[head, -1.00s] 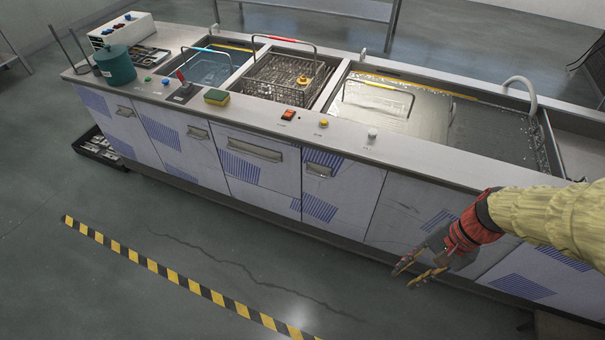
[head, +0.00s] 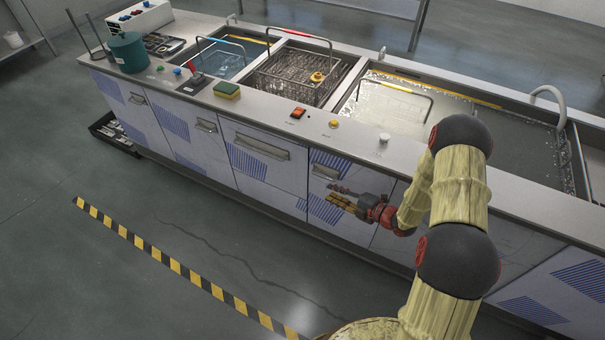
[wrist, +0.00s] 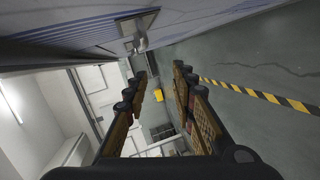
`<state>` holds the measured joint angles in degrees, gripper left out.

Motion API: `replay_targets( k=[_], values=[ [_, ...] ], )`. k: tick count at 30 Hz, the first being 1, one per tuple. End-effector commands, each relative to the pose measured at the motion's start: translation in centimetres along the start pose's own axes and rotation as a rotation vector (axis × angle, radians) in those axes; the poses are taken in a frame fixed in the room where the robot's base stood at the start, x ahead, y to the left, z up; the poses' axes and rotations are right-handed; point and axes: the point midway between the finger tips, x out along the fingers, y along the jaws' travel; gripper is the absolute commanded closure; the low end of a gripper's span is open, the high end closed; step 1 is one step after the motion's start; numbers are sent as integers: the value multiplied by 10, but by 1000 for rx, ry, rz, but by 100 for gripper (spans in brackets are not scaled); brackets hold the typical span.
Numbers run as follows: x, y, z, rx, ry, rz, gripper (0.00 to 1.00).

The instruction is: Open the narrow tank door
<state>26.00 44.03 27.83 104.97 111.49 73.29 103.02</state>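The narrow tank door (head: 318,186) is a pale panel with blue striped patches in the cabinet front, right of the panel with the wide handle. It looks shut and flush. Its short metal handle (head: 325,171) sits near its top. My gripper (head: 331,194) is in front of this door, a little below the handle, with fingers pointing left. In the wrist view my gripper (wrist: 160,75) has its two fingers apart with nothing between them. My arm covers part of the cabinet to the right.
The counter edge overhangs the doors, with an orange switch (head: 298,113), a yellow button (head: 334,124) and a white knob (head: 384,138) along it. Another door has a wide handle (head: 262,147). The floor up to the striped tape (head: 165,256) is clear.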

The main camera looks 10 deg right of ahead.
Motion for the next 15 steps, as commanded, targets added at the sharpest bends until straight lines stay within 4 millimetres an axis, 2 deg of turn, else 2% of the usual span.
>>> replay_targets(
  k=[1,3,9,15],
  values=[
    [0,9,14,94,-41,28,74],
    [0,16,25,218,-76,60,74],
    [-1,21,27,396,-75,87,74],
    [14,20,27,418,-71,85,74]
  ],
)
